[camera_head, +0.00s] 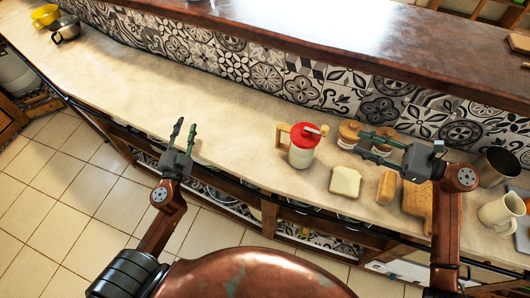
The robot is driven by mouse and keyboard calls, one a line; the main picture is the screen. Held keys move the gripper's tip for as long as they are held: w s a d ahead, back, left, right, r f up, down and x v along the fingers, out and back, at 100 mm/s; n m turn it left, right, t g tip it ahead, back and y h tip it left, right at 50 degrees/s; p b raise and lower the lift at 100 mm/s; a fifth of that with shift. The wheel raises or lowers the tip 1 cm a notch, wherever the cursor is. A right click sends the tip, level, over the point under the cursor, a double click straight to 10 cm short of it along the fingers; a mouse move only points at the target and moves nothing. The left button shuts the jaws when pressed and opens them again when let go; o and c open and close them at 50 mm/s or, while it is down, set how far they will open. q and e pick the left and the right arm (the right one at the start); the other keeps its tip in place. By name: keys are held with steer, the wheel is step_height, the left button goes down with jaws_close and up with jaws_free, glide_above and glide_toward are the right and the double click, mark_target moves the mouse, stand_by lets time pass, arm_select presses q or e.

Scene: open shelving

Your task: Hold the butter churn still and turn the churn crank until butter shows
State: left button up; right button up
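The butter churn (301,156) is a white jar with a red lid, standing upright on the counter. Its wooden handle (284,136) sticks out to the left. The crank (317,131) lies on top of the lid, with a pale knob at its right. No butter can be made out inside the white body. My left gripper (184,130) is open and empty, left of the churn near the counter's front edge. My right gripper (361,143) is right of the churn with its fingers apart, close to the wooden-lidded jars and touching nothing that I can make out.
Wooden-lidded jars (348,134) stand right of the churn. A bread slice (345,182), a cutting board (417,201), a metal pot (497,167) and a cream pitcher (500,211) lie further right. The counter (230,125) left of the churn is clear.

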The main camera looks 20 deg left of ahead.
mark_target(277, 138)
arm_select(q)
steer(key=d+n+h, duration=0.1)
steer(key=d, duration=0.4)
steer(key=w+d+f+h, duration=0.1)
steer(key=d, duration=0.4)
steer(key=d+n+h, duration=0.1)
steer(key=d, duration=0.4)
steer(key=shift+w+d+f+n, duration=0.15)
steer(key=shift+d+f+n, duration=0.05)
steer(key=shift+d+n, duration=0.1)
steer(key=d+r+n+h, duration=0.1)
steer(key=d, duration=0.4)
steer(key=d+r+h, duration=0.1)
steer(key=d, duration=0.4)
steer(key=d+r+n+h, duration=0.1)
steer(key=d+r, duration=0.1)
steer(key=d, duration=0.3)
steer(key=shift+d+n, duration=0.2)
steer(key=shift+n, duration=0.1)
steer(key=shift+w+d, duration=0.15)
steer(key=shift+w, duration=3.6)
steer(key=shift+c, duration=0.3)
jaws_close()
